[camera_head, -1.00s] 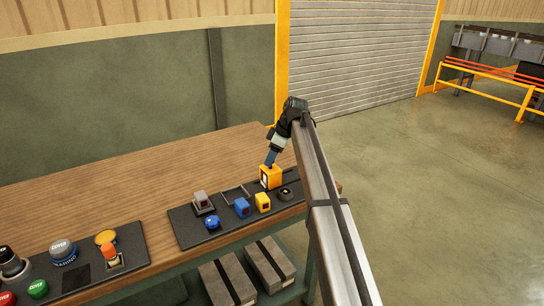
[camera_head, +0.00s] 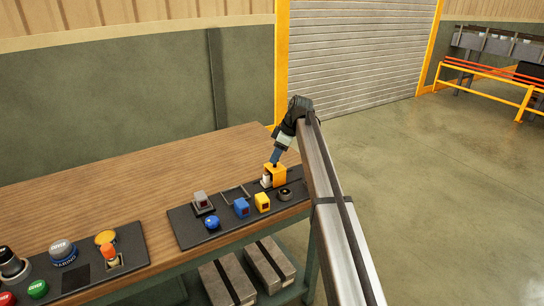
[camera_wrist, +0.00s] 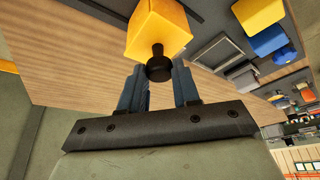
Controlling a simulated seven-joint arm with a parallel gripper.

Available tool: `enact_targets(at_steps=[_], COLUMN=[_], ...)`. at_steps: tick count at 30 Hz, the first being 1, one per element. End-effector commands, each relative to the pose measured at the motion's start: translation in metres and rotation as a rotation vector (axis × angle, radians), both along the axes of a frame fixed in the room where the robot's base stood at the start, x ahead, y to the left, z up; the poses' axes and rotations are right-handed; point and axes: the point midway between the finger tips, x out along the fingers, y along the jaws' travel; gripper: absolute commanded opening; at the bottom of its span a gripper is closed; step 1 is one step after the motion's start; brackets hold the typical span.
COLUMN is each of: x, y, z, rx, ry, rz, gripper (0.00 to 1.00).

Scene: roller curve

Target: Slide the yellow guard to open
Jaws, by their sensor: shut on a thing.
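The yellow guard (camera_head: 279,174) is a box-shaped cover near the right end of the black panel on the table. A black knob (camera_wrist: 159,66) sticks out of it, and the guard fills the top of the wrist view (camera_wrist: 156,28). My gripper (camera_head: 275,164) reaches down to the guard from above, its blue fingers on either side of the knob and shut on it. A whitish part (camera_head: 266,180) shows at the guard's left side. The guard's inside is mostly hidden.
On the black panel (camera_head: 182,220), a small yellow box (camera_head: 262,202), a blue box (camera_head: 242,207), a blue button (camera_head: 211,222) and a dark round knob (camera_head: 284,194) sit close by. A second panel with several buttons lies to the left. The wooden table (camera_head: 120,190) behind is clear.

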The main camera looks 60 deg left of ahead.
Motion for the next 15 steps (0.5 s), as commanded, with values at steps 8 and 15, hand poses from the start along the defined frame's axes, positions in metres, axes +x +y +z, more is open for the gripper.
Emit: enact_targets(at_steps=[8, 15], x=[0.058, 0.061], y=[0.001, 0.000], z=[0.000, 0.000], rx=[0.000, 0.002], ry=[-0.001, -0.004], rz=[-0.003, -0.003], gripper=[0.00, 0.00])
